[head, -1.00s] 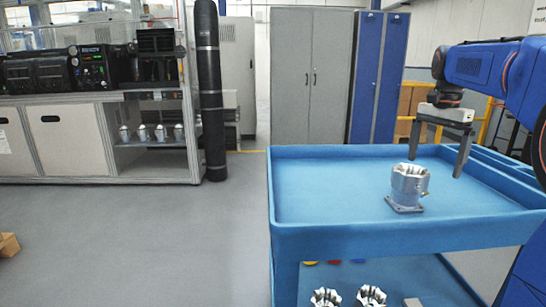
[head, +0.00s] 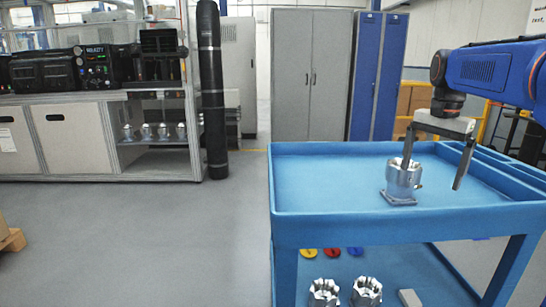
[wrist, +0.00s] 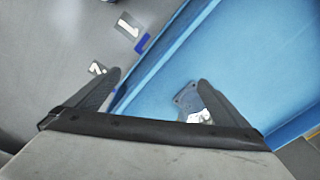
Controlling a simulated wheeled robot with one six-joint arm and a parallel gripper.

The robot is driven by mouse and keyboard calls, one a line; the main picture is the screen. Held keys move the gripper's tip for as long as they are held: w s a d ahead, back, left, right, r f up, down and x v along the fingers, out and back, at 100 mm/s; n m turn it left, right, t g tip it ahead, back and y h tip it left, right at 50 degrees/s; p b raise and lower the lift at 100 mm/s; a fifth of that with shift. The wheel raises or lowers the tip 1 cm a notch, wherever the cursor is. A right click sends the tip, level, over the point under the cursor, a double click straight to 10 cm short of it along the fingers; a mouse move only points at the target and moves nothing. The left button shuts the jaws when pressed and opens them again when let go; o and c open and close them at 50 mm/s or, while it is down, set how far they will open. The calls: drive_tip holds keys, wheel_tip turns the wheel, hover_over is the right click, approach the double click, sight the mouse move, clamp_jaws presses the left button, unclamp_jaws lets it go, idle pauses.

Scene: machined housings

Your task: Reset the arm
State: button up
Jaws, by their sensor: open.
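A silver machined housing (head: 401,184) with a square flange stands upright on the blue cart's top tray (head: 320,190). My gripper (head: 433,172) is open over the tray, fingers pointing down. In the head view its left finger overlaps the housing's upper rim, and its right finger hangs over bare tray. In the wrist view my gripper (wrist: 160,80) is open with nothing held between its fingers. There the housing (wrist: 186,98) shows beside the right finger, which partly hides it. I cannot tell whether the finger touches it.
Two more housings (head: 324,293) and a small grey block (head: 410,299) sit on the cart's lower shelf. The tray has a raised rim. A workbench (head: 75,140) with several housings stands at the left, lockers (head: 310,78) behind. The floor between is clear.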

drive_tip(key=s+a+f+n+t, duration=0.2)
drive_tip(key=s+a+f+n, duration=0.3)
drive_tip(key=s+f, duration=0.5)
drive_tip(key=s+a+f+n+t, duration=0.2)
drive_tip(key=s+a+f+n, duration=0.4)
drive_tip(key=s+f, duration=0.5)
drive_tip(key=s+a, duration=0.1)
drive_tip(key=s, duration=0.4)
drive_tip(key=shift+a, duration=0.3)
drive_tip(key=shift+s, duration=0.1)
drive_tip(key=shift+c, duration=0.6)
